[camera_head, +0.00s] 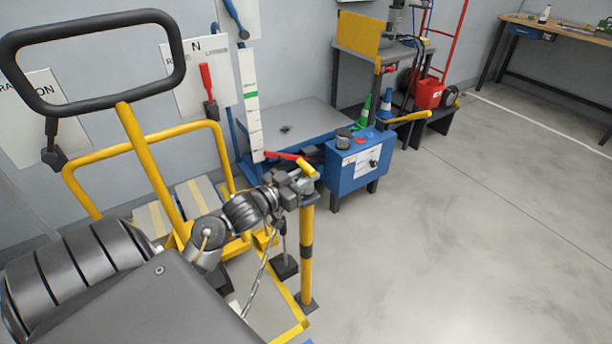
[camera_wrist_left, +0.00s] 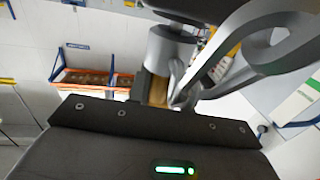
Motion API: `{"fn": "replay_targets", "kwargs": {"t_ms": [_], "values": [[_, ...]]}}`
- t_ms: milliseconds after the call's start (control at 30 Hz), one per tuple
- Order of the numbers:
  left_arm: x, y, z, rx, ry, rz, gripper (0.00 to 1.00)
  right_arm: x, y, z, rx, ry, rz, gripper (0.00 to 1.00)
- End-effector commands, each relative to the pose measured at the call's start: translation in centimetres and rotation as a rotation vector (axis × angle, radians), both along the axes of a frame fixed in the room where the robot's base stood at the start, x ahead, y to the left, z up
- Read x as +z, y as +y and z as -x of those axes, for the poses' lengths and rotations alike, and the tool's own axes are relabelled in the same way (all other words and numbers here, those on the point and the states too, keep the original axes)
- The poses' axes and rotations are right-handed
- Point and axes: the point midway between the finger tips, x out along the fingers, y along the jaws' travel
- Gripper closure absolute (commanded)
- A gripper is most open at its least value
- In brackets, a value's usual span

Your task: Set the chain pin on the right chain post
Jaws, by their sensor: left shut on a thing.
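A short yellow piece (camera_head: 308,169) shows at the fingertips. The jaws hide most of the pin, and I cannot tell whether it is seated in the post. The chain (camera_head: 262,275) hangs below the gripper toward the lower left. In the left wrist view a grey cylinder (camera_wrist_left: 170,48) and large chain links (camera_wrist_left: 250,55) show close beyond the jaws. My right gripper is out of view.
A yellow cart frame with a black handle (camera_head: 177,60) stands at left, close to my arm. A blue machine box (camera_head: 355,165) and platform (camera_head: 300,125) stand behind the post. The floor (camera_head: 450,240) to the right is clear.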

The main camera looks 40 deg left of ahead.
Motion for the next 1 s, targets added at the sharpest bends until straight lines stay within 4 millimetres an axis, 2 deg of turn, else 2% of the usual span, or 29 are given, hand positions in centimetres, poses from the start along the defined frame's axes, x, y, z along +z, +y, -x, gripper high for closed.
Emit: {"fn": "replay_targets", "kwargs": {"t_ms": [433, 1000], "values": [[0.20, 0.02, -0.01, 0.000, -0.002, -0.001, 1.00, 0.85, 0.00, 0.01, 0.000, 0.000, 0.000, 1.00], [-0.26, 0.01, -0.01, 0.000, -0.001, 0.000, 1.00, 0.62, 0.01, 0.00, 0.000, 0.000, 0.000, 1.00]]}}
